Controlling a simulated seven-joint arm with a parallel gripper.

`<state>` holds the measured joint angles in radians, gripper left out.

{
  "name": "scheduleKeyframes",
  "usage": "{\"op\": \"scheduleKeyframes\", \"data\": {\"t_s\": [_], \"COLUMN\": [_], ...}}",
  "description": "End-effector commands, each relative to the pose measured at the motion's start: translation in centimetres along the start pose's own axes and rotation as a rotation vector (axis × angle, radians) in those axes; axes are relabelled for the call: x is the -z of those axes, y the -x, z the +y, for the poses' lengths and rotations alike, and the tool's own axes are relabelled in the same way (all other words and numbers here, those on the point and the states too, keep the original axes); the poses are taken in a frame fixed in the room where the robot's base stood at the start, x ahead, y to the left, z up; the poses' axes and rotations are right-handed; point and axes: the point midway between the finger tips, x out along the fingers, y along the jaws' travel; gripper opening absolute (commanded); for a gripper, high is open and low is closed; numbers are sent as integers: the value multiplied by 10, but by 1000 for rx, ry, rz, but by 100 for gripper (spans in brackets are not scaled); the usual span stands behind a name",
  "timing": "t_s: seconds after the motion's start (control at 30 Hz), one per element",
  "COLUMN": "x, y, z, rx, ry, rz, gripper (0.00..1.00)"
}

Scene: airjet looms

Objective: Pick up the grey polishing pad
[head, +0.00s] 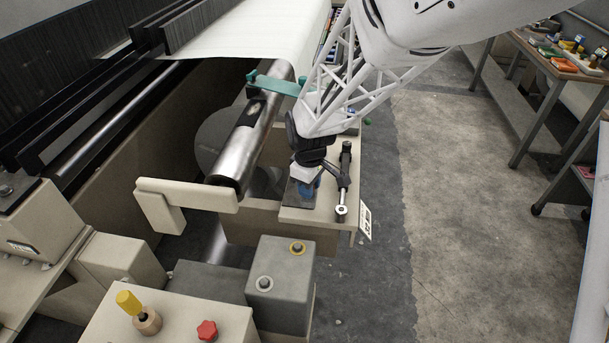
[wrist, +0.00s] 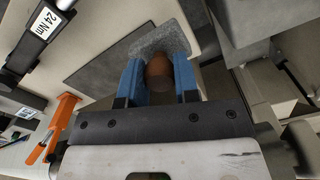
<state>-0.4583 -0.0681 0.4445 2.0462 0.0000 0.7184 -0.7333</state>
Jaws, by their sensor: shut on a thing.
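The grey polishing pad (wrist: 165,37) shows in the wrist view as a rough grey block just beyond my fingertips. A brown rounded part (wrist: 159,71), which looks like its knob, sits between the fingers. My gripper (wrist: 160,80) has blue fingers shut on this brown part. In the head view my gripper (head: 308,186) points down at the small beige shelf beside the loom, over a dark flat mat (head: 294,198). The pad is hidden there behind my gripper. I cannot tell whether the pad touches the surface below.
A black torque wrench (head: 343,182) lies on the shelf just right of my gripper; its label (wrist: 43,27) shows in the wrist view. An orange-handled tool (wrist: 58,122) lies nearby. A metal roller (head: 240,145) stands close on the left. Floor (head: 450,200) right of the shelf is clear.

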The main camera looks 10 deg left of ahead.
Motion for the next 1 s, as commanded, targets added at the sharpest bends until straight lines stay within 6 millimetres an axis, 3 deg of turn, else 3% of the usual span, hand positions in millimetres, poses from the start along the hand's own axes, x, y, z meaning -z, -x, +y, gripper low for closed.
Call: {"op": "scheduleKeyframes", "data": {"t_s": [0.5,1.0], "x": [-51,-62], "y": [7,8], "z": [-48,-57], "rx": [0,0], "ry": [0,0], "rz": [0,0], "gripper": [1,1]}}
